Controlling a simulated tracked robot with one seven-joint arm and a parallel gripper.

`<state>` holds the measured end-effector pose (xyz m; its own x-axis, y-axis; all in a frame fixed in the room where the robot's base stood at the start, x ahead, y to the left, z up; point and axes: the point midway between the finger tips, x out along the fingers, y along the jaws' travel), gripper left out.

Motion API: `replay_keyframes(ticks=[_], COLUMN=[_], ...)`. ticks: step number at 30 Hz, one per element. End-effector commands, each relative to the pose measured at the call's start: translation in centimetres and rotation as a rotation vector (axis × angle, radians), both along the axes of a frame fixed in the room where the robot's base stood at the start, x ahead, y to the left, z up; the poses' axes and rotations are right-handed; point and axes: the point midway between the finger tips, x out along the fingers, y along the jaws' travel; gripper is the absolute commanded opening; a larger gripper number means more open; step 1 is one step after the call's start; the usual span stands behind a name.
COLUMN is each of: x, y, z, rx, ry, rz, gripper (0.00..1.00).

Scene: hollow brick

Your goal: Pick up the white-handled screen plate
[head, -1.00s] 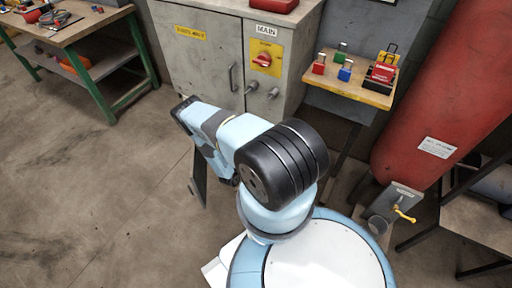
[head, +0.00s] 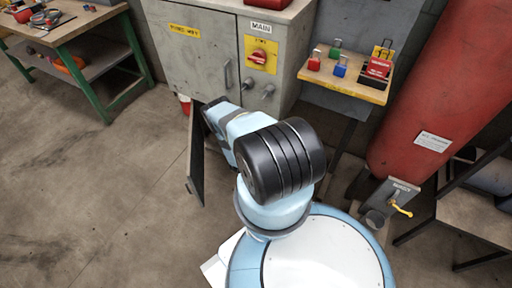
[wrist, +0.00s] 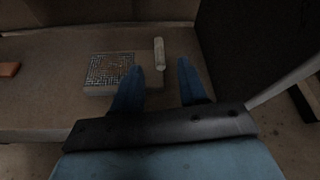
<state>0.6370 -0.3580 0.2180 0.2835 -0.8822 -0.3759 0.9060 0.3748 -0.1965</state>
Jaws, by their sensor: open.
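In the wrist view, the screen plate (wrist: 110,71) lies flat on a dim surface inside an enclosed space. It has a dark square mesh in a pale frame. Its upright-looking white handle (wrist: 160,54) is at its right side. The handle shows just beyond the fingertips, roughly in line with the gap; the left finger overlaps the plate's near right corner. In the head view my arm hides the gripper and the plate.
An orange block (wrist: 9,69) lies at the wrist view's left. A dark panel (wrist: 255,45) rises on the right. In the head view, an open door (head: 196,160) stands left of my arm below the grey cabinet (head: 195,62). A red tank (head: 440,95) stands right.

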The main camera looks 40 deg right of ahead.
Motion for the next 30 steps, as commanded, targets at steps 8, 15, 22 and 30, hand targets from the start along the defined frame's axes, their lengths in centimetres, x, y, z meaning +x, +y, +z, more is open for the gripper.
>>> replay_keyframes(ticks=[8,15,22,30], x=[0.53,0.54,0.53,0.54], y=[-1.31,-1.29,-1.27,-1.26], z=[-0.51,-0.5,-0.5,-0.5], rx=[0.001,0.0,0.0,0.0], ry=[-0.001,-0.002,-0.002,-0.002], rz=[0.001,0.001,0.001,0.001], gripper=[0.42,0.37,0.15,0.0])
